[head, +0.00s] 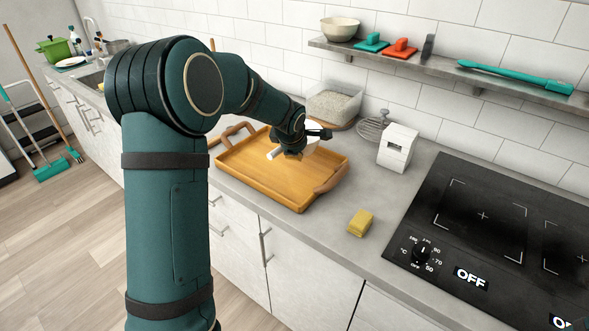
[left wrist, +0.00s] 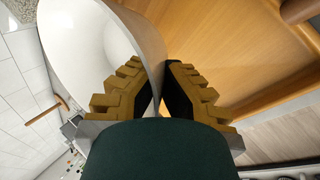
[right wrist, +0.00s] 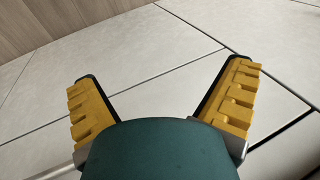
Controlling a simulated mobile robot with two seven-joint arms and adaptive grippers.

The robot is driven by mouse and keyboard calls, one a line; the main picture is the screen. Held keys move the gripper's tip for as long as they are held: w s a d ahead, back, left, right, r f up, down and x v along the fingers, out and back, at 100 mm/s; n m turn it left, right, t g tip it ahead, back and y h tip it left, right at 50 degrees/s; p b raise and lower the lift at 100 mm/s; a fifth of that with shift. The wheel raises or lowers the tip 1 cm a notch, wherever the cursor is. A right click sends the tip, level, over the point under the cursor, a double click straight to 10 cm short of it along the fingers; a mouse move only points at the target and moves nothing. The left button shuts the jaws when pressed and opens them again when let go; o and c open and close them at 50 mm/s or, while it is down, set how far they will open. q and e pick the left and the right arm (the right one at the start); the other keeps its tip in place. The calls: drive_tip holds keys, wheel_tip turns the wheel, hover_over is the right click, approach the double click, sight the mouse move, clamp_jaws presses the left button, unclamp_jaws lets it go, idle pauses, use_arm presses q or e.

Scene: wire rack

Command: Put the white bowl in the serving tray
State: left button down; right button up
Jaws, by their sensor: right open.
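The white bowl (left wrist: 95,45) is large in the left wrist view, its rim pinched between the fingers of my left gripper (left wrist: 163,85). In the head view the bowl (head: 309,143) is mostly hidden by my left gripper (head: 292,140). It is over the back right part of the serving tray (head: 285,195), an orange-brown wooden tray with two handles on the counter. I cannot tell whether the bowl touches the tray's floor. The tray also shows in the left wrist view (left wrist: 205,35).
A clear container (head: 335,105), a wire rack (head: 373,127) and a white box (head: 397,147) stand behind and right of the tray. A yellow sponge (head: 360,223) lies in front. A cooktop (head: 480,235) is at right. A shelf (head: 460,75) holds a beige bowl (head: 340,28).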

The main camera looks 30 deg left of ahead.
sight(298, 172)
use_arm(q)
wheel_tip(298, 172, down, 6)
drive_tip(key=shift+b, duration=0.5)
drive_tip(key=shift+r, duration=0.1)
drive_tip(key=shift+f, duration=0.2)
drive_tip(key=c, duration=1.2)
unclamp_jaws()
drive_tip(key=shift+o, duration=0.3)
drive_tip(key=shift+r, duration=0.1)
drive_tip(key=shift+r, duration=0.15)
drive_tip(key=p+v, duration=0.1)
drive_tip(key=v, duration=1.1)
